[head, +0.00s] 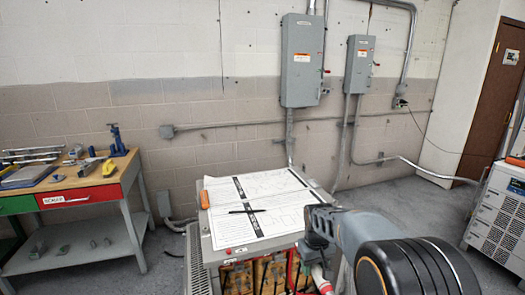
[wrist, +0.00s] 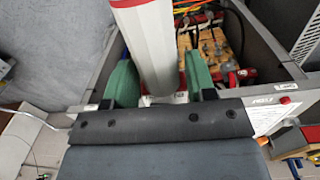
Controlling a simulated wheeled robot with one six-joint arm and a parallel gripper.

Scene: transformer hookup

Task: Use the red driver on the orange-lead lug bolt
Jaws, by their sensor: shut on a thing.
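My gripper (wrist: 160,72) has green fingers shut on the red driver (wrist: 146,40), a thick pale grey and red cylinder, in the wrist view. Its tip is hidden. Behind it is the open transformer box (wrist: 285,68), with several bolts and red parts on a tan block (wrist: 228,40). Orange and yellow leads (wrist: 187,4) show at the top edge. I cannot tell which bolt holds the orange lead's lug. In the head view my gripper (head: 318,240) is at the transformer's (head: 205,240) front right, and a white and red piece, probably the driver, shows below it.
A paper drawing (head: 265,190) with a dark pen lies on the transformer's top. A workbench (head: 85,185) with tools stands left. A grey and white unit (head: 498,215) stands right. Wall boxes (head: 302,60) and conduit are behind. Grey floor shows between.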

